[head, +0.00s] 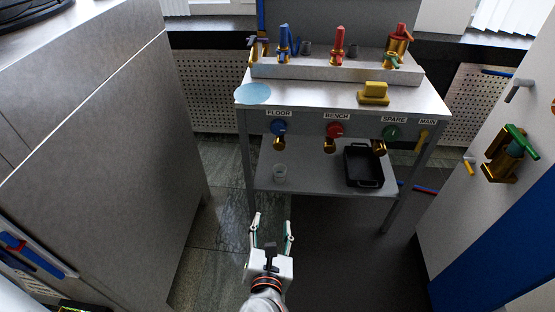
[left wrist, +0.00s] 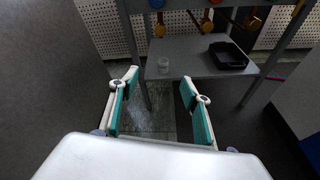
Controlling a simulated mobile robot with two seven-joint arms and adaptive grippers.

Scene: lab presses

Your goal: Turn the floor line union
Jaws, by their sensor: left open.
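The bench front carries a FLOOR label (head: 278,113) with a blue round fitting (head: 278,128) under it and a brass piece (head: 279,144) hanging below. In the left wrist view the brass piece (left wrist: 160,29) shows near the top edge, with part of the blue fitting (left wrist: 156,4) above it. I cannot tell which of these parts is the union. My left gripper (head: 272,225) is open and empty, in front of and below the FLOOR fitting, well apart from it. Its two green-padded fingers also show in the left wrist view (left wrist: 160,85). My right gripper is not in view.
BENCH (head: 335,130) and SPARE (head: 390,132) fittings sit to the right, beside a yellow MAIN handle (head: 422,140). The lower shelf (head: 315,178) holds a clear cup (head: 280,173) and black tray (head: 362,165). Grey cabinet (head: 110,130) stands left, white cabinet (head: 480,170) right.

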